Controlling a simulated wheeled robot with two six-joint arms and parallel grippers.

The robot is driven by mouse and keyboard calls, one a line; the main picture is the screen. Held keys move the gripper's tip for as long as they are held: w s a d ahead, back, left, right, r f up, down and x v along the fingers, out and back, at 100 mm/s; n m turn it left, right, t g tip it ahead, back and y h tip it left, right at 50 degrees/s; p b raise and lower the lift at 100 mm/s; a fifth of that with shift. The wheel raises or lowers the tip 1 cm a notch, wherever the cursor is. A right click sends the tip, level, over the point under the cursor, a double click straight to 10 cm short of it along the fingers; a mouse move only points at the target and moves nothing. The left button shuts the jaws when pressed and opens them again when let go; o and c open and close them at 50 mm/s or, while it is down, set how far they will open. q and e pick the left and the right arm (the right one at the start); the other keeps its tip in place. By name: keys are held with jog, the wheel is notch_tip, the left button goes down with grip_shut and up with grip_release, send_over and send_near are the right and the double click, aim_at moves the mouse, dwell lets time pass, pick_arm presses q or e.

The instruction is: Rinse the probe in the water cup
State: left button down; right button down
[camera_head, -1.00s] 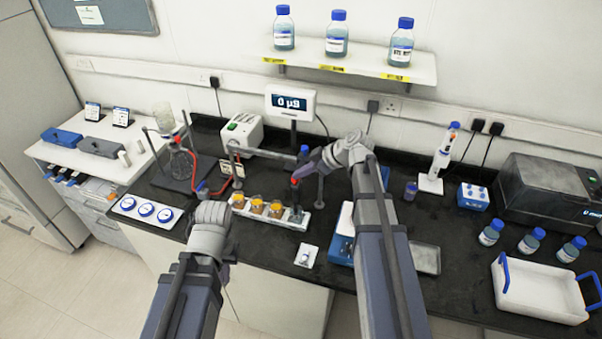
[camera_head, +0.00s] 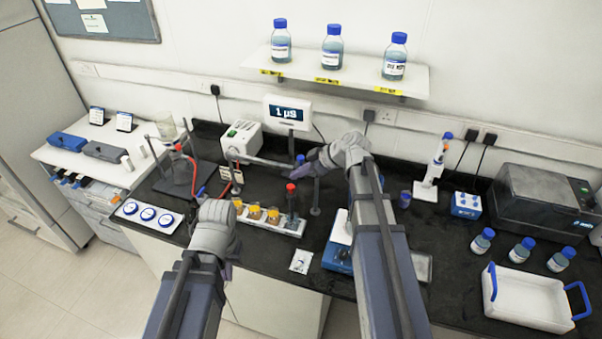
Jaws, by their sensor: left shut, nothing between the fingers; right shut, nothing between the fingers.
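The probe (camera_head: 291,205), a dark stick with a red top, stands upright at the right end of a white rack (camera_head: 286,230). Several small cups with amber contents (camera_head: 254,212) sit in this rack, left of the probe. I cannot make out which vessel is the water cup or what the probe's lower end is in. My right gripper (camera_head: 304,171) is shut and empty, above and slightly right of the red top, apart from it in the picture. My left gripper (camera_head: 213,228) is shut and empty at the bench's front, left of the rack; its fingers are mostly hidden by my wrist.
A meter display (camera_head: 290,111) reading 1 stands behind the rack. A flask stand (camera_head: 187,170) is at the left, three blue-lidded dishes (camera_head: 148,214) in front of it. A blue device (camera_head: 337,256) lies partly behind my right arm. A white tray (camera_head: 530,310) is far right.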

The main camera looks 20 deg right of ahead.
jog(key=p+v, duration=0.5)
jog(key=v, duration=0.4)
jog(key=shift+a, duration=0.1)
jog(key=s+a+f+m+g+h+b, duration=0.2)
jog(key=s+a+f+h+b, duration=0.1)
jog(key=s+a+f+b, duration=0.3)
jog(key=s+a+f+m+g+h+b, duration=0.2)
jog(key=s+a+f+b, duration=0.4)
jog(key=f, duration=0.5)
jog(key=s+a+f+m+g+h+b, duration=0.1)
jog(key=s+a+f+m+h+b, duration=0.2)
jog(key=s+a+f+b, duration=0.3)
notch_tip(320, 180, down, 3)
jog(key=shift+s+f+m+g+h+b, duration=0.1)
jog(key=shift+s+m+g+h+b, duration=0.25)
jog(key=shift+s+b, duration=0.3)
jog(key=c, duration=1.6)
grip_release()
jog(key=shift+w+a, duration=0.1)
